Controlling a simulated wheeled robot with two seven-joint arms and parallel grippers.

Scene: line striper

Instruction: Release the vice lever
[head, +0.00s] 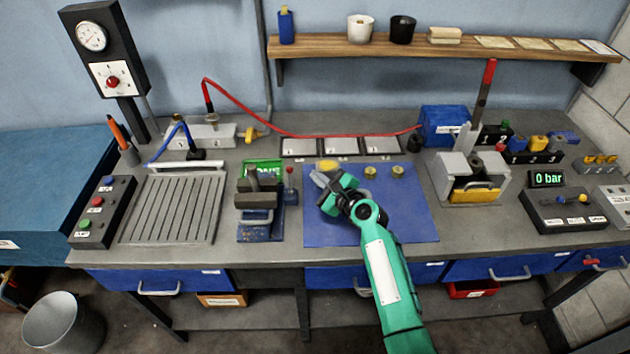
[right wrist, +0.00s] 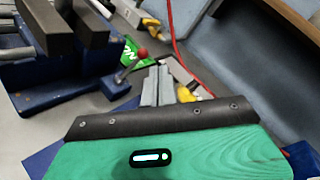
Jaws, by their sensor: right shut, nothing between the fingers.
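The vice (head: 262,222) is blue with dark grey jaws and stands on the bench left of the blue mat. Its lever (head: 290,183) is a short rod with a red knob, standing roughly upright at the vice's right side. In the right wrist view the vice (right wrist: 70,82) is at upper left and the lever's red knob (right wrist: 142,52) is just beyond the fingertips. My right gripper (head: 326,174) is shut and empty above the mat, right of the lever and apart from it. Its fingers also show in the right wrist view (right wrist: 158,83). My left gripper is out of view.
The blue mat (head: 405,215) holds small brass-coloured parts (head: 369,172), one partly hidden by my gripper. A green sign (head: 262,167) stands behind the vice. A slotted plate (head: 172,210) lies to its left. A grey fixture (head: 450,180) with a tall red-handled lever stands right of the mat.

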